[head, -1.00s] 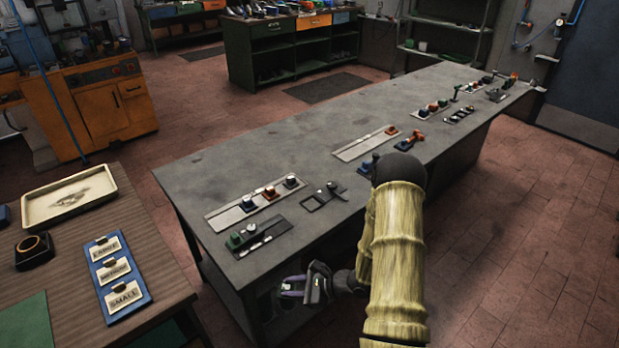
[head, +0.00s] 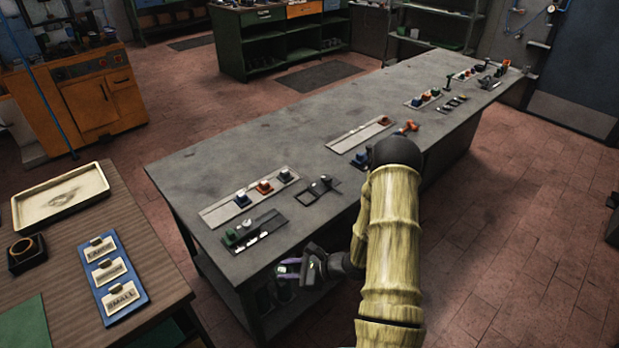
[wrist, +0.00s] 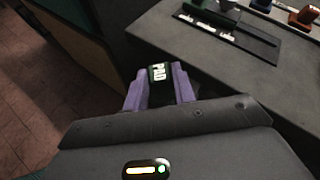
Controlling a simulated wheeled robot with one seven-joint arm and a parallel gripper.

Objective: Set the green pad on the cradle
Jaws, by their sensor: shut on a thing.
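My gripper (wrist: 158,85) has purple fingers and is shut on a small dark green pad (wrist: 158,73) with white letters reading PAD. In the head view my gripper (head: 285,268) is low beside the near edge of the grey bench, and the pad is too small to make out. A dark strip (head: 262,226) with a green block (head: 231,237) at its left end and white labels lies near that edge; it also shows at the top of the wrist view (wrist: 238,35). A dark open frame (head: 318,188) lies right of it. I cannot tell which fixture is the cradle.
The grey bench (head: 215,165) carries a light rack (head: 222,211) with several coloured blocks, and more racks farther along. At left, a wooden table (head: 70,240) holds a cream tray (head: 60,197) and a blue label board (head: 118,278). Bare bench top surrounds the fixtures.

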